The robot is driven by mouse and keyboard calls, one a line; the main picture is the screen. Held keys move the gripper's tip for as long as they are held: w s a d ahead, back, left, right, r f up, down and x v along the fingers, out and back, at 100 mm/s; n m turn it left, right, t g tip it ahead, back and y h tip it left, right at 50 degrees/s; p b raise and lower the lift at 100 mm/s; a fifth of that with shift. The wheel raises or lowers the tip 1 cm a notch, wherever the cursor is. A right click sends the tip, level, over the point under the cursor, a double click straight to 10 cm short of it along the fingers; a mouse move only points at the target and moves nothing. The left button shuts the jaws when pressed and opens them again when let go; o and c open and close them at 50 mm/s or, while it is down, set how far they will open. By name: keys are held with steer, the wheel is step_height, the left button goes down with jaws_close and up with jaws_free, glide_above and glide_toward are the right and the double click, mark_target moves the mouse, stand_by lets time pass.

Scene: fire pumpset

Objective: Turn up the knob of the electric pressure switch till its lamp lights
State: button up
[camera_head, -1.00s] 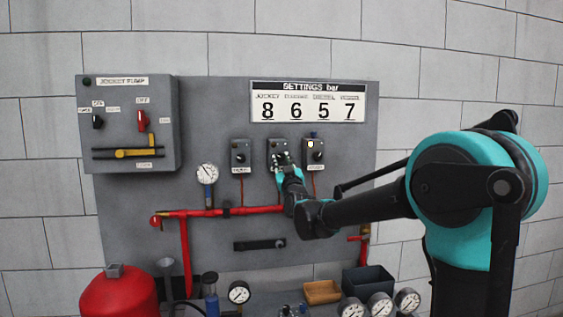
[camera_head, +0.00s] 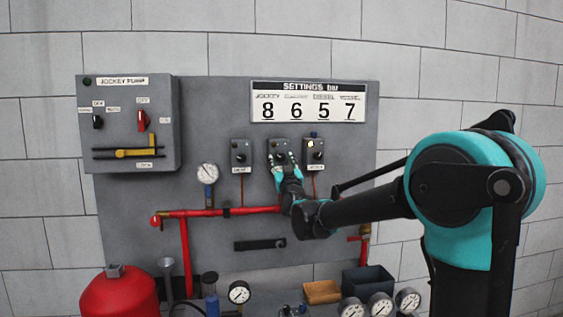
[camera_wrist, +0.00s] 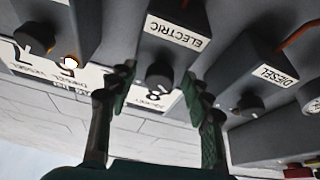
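The electric pressure switch (camera_head: 279,144) is the middle of three grey boxes on the panel. Its label reads ELECTRIC in the wrist view (camera_wrist: 178,33), which is upside down. Its round dark knob (camera_wrist: 159,75) lies between the two fingertips of my gripper (camera_wrist: 159,79). The gripper is open, with a visible gap on each side of the knob. In the head view my gripper (camera_head: 283,163) covers the lower part of the box. I see no lit lamp on this switch; in the wrist view a finger may hide its lamp.
The right-hand switch (camera_head: 315,153) has a lit lamp, also glowing in the wrist view (camera_wrist: 70,63). The diesel switch (camera_head: 240,153) is on the left. A settings board (camera_head: 308,102) hangs above, a gauge (camera_head: 208,173) and red pipe (camera_head: 240,210) lie below.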

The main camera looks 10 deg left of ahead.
steer(key=shift+s, duration=0.1)
steer(key=v, duration=1.2)
stand_by(0.5)
steer(key=s+f+m+h, duration=0.1)
steer(key=s+f+m, duration=0.1)
steer(key=s+m, duration=0.25)
steer(key=x, duration=1.7)
steer(key=shift+d+r, duration=0.3)
steer(key=shift+s, duration=0.1)
steer(key=shift+h, duration=0.3)
jaws_close()
